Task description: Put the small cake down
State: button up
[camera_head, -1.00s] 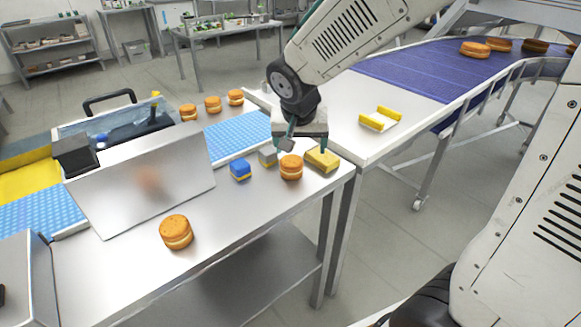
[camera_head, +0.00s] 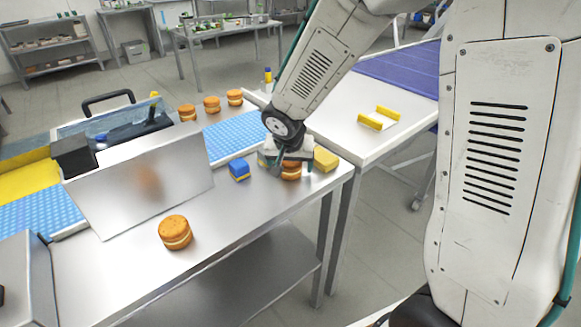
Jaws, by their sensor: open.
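A small round orange cake (camera_head: 290,174) with a pale filling band stands on the near metal table, close to its right end. My gripper (camera_head: 291,170) is open and low over this cake, with its fingers at the cake's sides. The gripper hides the cake's top, and I cannot tell whether the fingers touch it. Another cake (camera_head: 175,231) stands alone nearer the front of the table. Three more cakes (camera_head: 211,104) stand in a row at the back.
A blue block (camera_head: 239,169) stands left of the gripper, a yellow block (camera_head: 325,159) close on its right. A grey-yellow block is mostly hidden behind the gripper. A tilted metal panel (camera_head: 140,185) stands left. A yellow-ended holder (camera_head: 379,118) sits on the white table.

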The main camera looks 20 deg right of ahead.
jog(key=shift+c, duration=0.3)
jog(key=c, duration=0.7)
jog(key=shift+r, duration=0.2)
